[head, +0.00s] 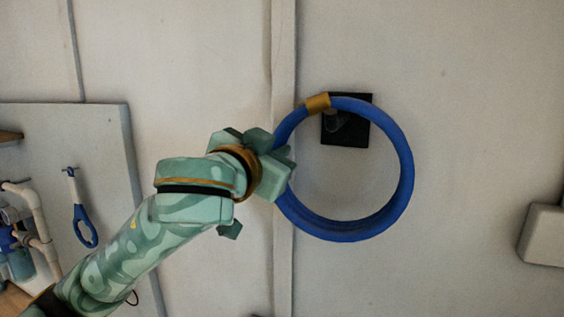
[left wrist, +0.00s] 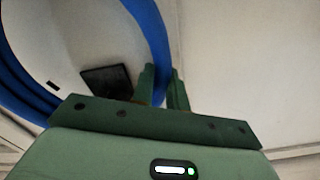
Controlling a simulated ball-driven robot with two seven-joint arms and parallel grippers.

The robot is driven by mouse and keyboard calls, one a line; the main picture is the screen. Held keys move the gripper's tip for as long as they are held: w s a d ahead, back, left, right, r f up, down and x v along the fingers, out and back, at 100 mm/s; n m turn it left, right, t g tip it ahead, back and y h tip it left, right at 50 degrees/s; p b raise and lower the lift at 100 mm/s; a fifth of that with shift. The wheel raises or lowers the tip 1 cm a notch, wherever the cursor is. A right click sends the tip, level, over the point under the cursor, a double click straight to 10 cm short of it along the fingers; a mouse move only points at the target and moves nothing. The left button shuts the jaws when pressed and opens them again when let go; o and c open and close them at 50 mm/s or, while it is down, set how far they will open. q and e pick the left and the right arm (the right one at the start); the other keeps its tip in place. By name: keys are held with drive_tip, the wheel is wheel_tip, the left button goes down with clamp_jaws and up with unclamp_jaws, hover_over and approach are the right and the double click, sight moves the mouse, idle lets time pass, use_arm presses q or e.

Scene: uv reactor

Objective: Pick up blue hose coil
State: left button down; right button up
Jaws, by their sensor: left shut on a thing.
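The blue hose coil (head: 402,190) is a round blue ring with a tan band at its upper left. In the head view it hangs against the pale wall, in front of a black square mount (head: 357,131) with a peg. My left gripper (head: 284,170) is shut on the coil's left side, and its fingers hide that part of the ring. In the left wrist view the fingers (left wrist: 165,90) close around the blue hose (left wrist: 150,25), and the black mount shows beside them. I cannot tell whether the coil still rests on the peg. My right gripper is not in view.
A vertical wall seam (head: 283,60) runs behind the gripper. At the left are a grey panel (head: 100,135), a blue-handled tool (head: 83,225) hanging on it, and white pipes (head: 35,210). A pale box (head: 543,234) sits at the right edge. The wall around the coil is bare.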

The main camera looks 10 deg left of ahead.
use_arm(q)
drive_tip(key=s+d+r, duration=0.1)
drive_tip(key=s+r, duration=1.1)
drive_tip(key=s, duration=0.2)
drive_tip(key=shift+d, duration=0.25)
drive_tip(key=shift+s, duration=0.15)
